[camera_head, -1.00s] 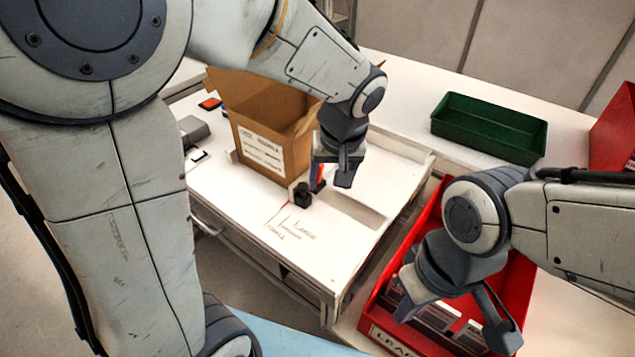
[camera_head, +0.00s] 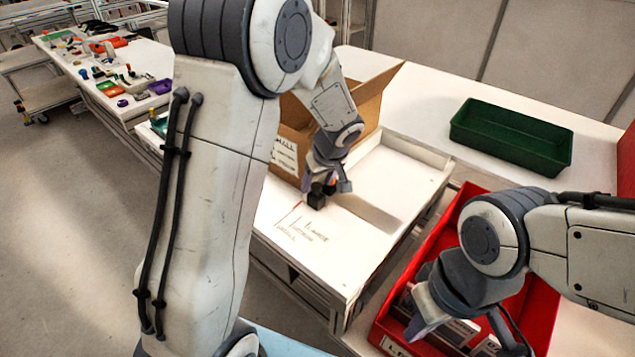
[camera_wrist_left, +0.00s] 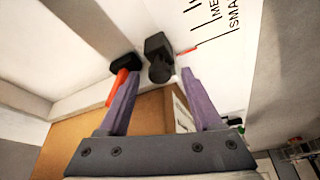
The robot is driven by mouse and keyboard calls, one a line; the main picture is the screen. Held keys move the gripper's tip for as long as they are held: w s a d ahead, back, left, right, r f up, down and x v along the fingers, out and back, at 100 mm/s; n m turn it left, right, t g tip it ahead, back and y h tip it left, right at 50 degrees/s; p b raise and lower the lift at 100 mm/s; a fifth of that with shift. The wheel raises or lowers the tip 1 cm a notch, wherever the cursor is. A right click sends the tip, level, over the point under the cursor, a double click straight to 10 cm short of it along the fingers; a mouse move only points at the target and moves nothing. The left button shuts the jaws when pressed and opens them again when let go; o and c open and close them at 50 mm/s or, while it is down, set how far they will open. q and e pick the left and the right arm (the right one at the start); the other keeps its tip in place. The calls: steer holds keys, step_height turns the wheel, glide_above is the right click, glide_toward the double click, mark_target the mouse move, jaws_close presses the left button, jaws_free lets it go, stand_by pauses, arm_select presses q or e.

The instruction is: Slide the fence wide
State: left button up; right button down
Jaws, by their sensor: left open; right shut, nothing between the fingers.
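A black knob (camera_head: 316,197) stands on the white bench top next to the printed size marks (camera_head: 302,228); I take it as part of the fence, whose body I cannot clearly make out. In the left wrist view the knob (camera_wrist_left: 158,55) lies just ahead of the gap between my fingers, with a thin red pointer line (camera_wrist_left: 187,49) beside it. My left gripper (camera_head: 328,186) is open and low at the knob; contact cannot be told. A red-orange piece with a black end (camera_wrist_left: 121,78) shows by one finger. My right gripper (camera_head: 425,318) is shut and empty over the red bin.
An open cardboard box (camera_head: 368,104) stands right behind my left gripper. The red bin (camera_head: 540,310) holds several packages. A green tray (camera_head: 512,137) sits at the back right. Another table (camera_head: 62,47) with small parts is at far left. The bench front is clear.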

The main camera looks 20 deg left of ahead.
arm_select(q)
steer(key=shift+a+f, duration=0.1)
steer(key=shift+f, duration=0.1)
steer(key=shift+c, duration=0.3)
jaws_close()
stand_by(1.1)
